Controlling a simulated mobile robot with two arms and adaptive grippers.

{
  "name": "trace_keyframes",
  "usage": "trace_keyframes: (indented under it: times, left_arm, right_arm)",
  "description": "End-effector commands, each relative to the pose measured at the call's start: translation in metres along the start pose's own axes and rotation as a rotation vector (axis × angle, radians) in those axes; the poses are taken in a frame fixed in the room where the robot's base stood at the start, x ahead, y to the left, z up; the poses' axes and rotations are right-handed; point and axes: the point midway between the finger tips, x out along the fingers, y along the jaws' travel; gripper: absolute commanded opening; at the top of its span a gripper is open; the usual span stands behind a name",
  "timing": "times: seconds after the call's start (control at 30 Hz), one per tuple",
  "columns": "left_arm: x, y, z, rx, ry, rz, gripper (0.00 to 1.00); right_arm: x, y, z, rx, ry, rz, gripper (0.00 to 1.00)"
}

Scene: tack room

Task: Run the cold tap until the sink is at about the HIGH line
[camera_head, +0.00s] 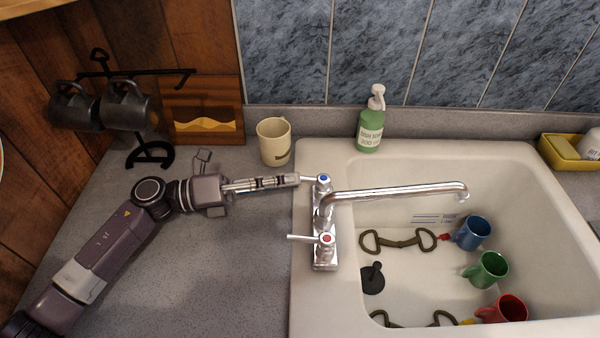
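The white sink (340,160) holds a chrome tap whose long spout (400,191) reaches over the basin. The cold handle (323,181) has a blue cap and a lever pointing left; the hot handle (326,240) has a red cap. No stream shows below the spout, and I see no clear water surface. Small level marks (435,218) are on the far inner wall, too small to read. My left gripper (297,180) comes in from the left, its fingers together, tips at the cold lever's end; I cannot tell whether they touch. My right gripper is out of view.
In the basin are a black plug (372,278), metal bits (398,242), and blue (472,233), green (487,269) and red (503,310) mugs. A cream mug (273,141), soap bottle (370,124) and dark mug rack (136,73) stand behind.

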Motion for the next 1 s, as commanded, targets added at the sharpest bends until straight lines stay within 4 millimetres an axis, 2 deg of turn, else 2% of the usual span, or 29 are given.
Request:
trace_keyframes:
  times: [0.1,0.23,0.57,0.8,1.0]
  left_arm:
    - [0.019,-0.003,0.002,-0.002,-0.001,-0.003,0.27]
    - [0.031,-0.001,0.002,-0.001,-0.002,0.000,0.27]
    - [0.035,0.000,0.000,-0.001,-0.001,0.001,0.27]
    - [0.035,0.000,0.000,-0.001,-0.001,0.001,0.02]
    - [0.035,0.000,0.000,-0.001,-0.001,0.001,0.00]
  right_arm:
    - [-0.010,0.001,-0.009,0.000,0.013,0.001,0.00]
    - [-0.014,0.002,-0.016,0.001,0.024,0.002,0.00]
    - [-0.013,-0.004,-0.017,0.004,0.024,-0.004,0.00]
    - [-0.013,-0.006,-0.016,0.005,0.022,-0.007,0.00]
    - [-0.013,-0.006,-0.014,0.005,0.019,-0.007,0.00]
